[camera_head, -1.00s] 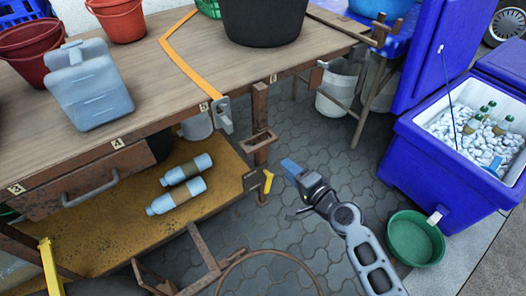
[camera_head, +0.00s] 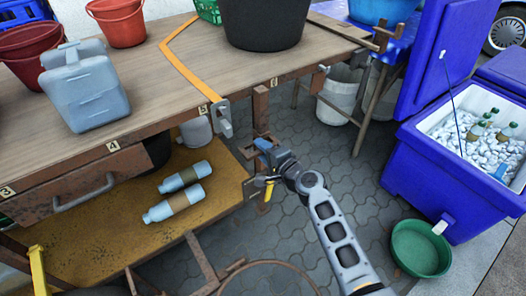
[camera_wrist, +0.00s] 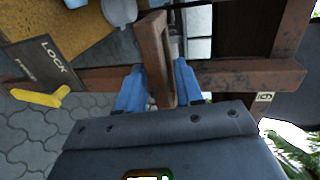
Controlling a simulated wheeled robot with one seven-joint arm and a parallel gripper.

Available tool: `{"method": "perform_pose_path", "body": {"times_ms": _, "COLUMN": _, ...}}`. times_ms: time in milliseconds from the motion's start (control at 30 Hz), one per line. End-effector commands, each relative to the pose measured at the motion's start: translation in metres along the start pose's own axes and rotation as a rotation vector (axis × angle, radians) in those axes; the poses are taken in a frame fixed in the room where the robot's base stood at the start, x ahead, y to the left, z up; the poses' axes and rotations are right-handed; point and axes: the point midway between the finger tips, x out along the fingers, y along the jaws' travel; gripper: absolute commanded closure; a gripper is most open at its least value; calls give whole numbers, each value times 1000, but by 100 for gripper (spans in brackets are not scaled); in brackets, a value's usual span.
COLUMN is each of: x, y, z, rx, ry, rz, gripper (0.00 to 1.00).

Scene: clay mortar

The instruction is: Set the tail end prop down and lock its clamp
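The rusty brown tail end prop (camera_head: 260,108) stands under the right end of the long table. Its handle bar (camera_wrist: 153,55) rises between my two blue fingers in the wrist view. My gripper (camera_head: 262,144) is at this handle, which it partly hides in the head view. The fingers (camera_wrist: 158,82) look open, one on each side of the bar, with a narrow gap showing. The yellow clamp lever (camera_wrist: 40,97) sits by a dark plate (camera_wrist: 45,60) reading LOCK. The lever also shows below my gripper in the head view (camera_head: 269,189). The prop's foot is hard to see.
The table (camera_head: 150,90) carries a grey jerrycan (camera_head: 88,92), red buckets and a black tub (camera_head: 265,20). Two bottles (camera_head: 180,190) lie on the lower shelf. A blue cooler (camera_head: 430,170) and green basin (camera_head: 420,248) stand right. Paving between is mostly clear.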

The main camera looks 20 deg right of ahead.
Motion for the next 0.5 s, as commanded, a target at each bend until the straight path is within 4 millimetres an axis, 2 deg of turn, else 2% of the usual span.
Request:
{"method": "perform_pose_path", "body": {"times_ms": 233, "x": 1, "y": 0, "z": 0, "rx": 0, "ry": 1, "rz": 0, "gripper": 64}}
{"method": "perform_pose_path", "body": {"times_ms": 500, "x": 0, "y": 0, "z": 0, "rx": 0, "ry": 1, "rz": 1, "gripper": 90}}
